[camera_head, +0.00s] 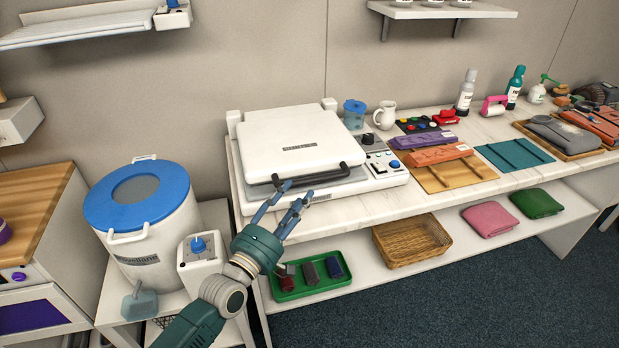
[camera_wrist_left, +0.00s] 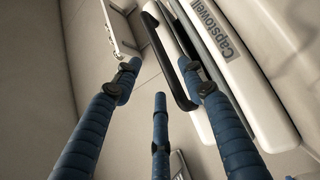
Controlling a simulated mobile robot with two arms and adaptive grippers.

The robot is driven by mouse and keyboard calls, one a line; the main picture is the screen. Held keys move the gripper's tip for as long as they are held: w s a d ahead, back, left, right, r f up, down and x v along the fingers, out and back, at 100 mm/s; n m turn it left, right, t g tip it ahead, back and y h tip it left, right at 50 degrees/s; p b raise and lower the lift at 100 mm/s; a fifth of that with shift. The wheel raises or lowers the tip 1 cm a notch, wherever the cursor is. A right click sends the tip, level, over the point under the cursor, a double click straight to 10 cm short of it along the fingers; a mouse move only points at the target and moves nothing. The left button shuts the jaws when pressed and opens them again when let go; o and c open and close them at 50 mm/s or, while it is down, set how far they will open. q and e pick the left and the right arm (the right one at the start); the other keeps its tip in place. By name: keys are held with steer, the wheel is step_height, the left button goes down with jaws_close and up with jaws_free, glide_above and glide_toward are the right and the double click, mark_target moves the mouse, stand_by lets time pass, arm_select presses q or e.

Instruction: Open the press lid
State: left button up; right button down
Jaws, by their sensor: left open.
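The press (camera_head: 377,183) stands on the white counter, its white lid (camera_head: 295,135) lying down over the base. A black bar handle (camera_head: 330,175) runs along the lid's front edge; it also shows in the left wrist view (camera_wrist_left: 165,50). My left gripper (camera_head: 288,192) is open at the handle's left part, in front of the lid. In the left wrist view my left gripper (camera_wrist_left: 156,68) has its fingers spread, with the handle seen between two fingertips. I cannot tell whether a finger touches the handle. My right gripper is not in view.
A white drum with a blue lid (camera_head: 138,193) and a small box with a blue knob (camera_head: 200,258) stand left of the press. A jug (camera_head: 385,115) and control panel (camera_head: 382,162) are at its right. A green tray (camera_head: 308,278) and wicker basket (camera_head: 410,240) sit on the lower shelf.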

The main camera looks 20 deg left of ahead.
mark_target(308, 182)
arm_select(q)
steer(key=x, duration=0.7)
steer(key=shift+w+f+p, duration=0.1)
steer(key=shift+w+p, duration=0.1)
steer(key=shift+p, duration=0.2)
jaws_close()
